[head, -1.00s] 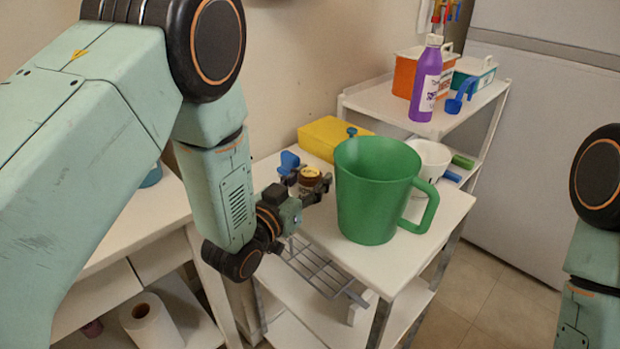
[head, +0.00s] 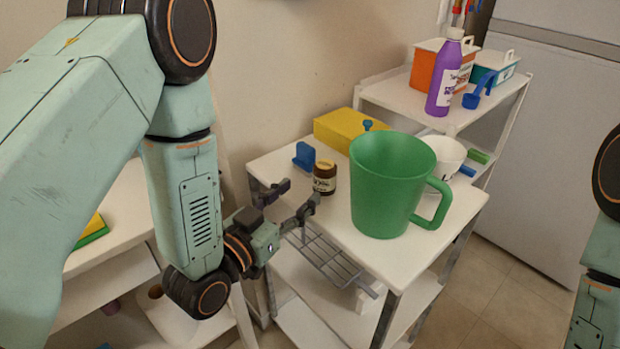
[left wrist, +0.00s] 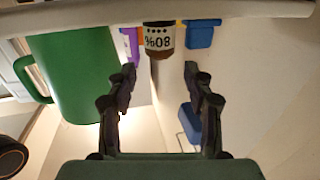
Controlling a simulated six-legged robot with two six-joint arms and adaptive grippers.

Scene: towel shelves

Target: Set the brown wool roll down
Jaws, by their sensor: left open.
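The brown wool roll (head: 325,178), with a pale printed label and a yellowish top, stands upright on the white cart top (head: 330,215). In the left wrist view, which looks upside down, the roll (left wrist: 160,42) shows its label reading 80%. My left gripper (head: 300,196) is open and empty, just in front of the roll near the cart's left edge. In the left wrist view its fingertips (left wrist: 159,76) are spread, with the roll beyond them and between them, apart from both. My right gripper is out of view; only part of my right arm shows.
A large green jug (head: 385,205) stands close right of the roll. A blue object (head: 304,156) is just behind left, and a yellow box (head: 350,130) behind. A white cup (head: 445,153) is beyond the jug. A wire rack (head: 340,262) juts below the top.

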